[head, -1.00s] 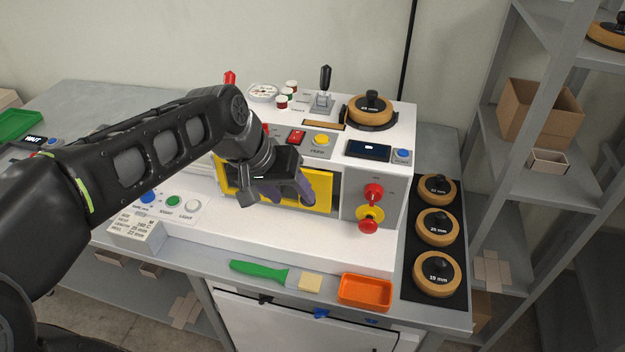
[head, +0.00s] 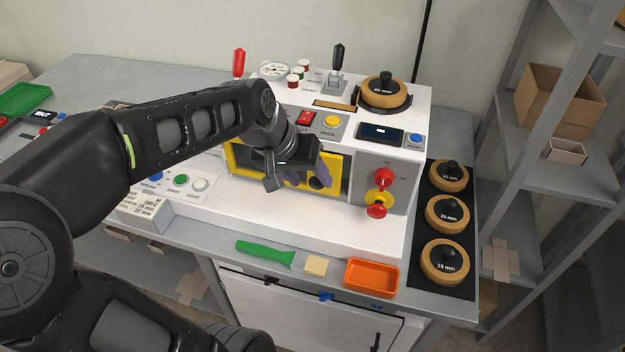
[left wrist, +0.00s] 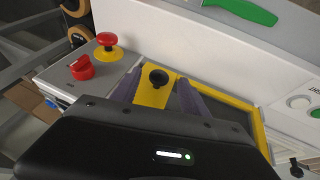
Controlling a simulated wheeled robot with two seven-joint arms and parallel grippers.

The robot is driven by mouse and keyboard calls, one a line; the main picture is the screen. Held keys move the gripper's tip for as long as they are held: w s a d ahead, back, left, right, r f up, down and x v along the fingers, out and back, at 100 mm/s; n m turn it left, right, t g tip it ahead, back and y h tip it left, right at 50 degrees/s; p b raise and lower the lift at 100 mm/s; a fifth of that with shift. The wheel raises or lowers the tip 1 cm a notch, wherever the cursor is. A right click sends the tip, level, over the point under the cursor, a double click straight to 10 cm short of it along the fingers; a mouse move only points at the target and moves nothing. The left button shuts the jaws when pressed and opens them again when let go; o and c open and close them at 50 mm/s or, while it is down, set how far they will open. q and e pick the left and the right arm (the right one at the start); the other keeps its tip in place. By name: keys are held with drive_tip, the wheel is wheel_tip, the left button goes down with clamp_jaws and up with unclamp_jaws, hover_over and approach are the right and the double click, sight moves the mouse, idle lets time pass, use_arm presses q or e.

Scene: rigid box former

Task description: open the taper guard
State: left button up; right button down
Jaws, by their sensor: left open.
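The taper guard is a yellow-framed panel (head: 334,172) in the front of the white machine, with a dark window. It looks closed or nearly so. Its black knob (left wrist: 158,77) sits on the yellow strip at the guard's right end in the head view. My left gripper (head: 306,180) is in front of that end. In the left wrist view its two purple fingers (left wrist: 158,92) are apart, one on each side of the knob, with gaps between. Whether they reach the knob's depth, I cannot tell. My arm hides part of the guard. My right gripper is not in view.
Round wooden-edged formers (head: 447,214) stand on a black mat at right.

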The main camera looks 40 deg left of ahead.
use_arm(q)
drive_tip(key=shift+x, duration=1.3)
clamp_jaws()
idle(0.5)
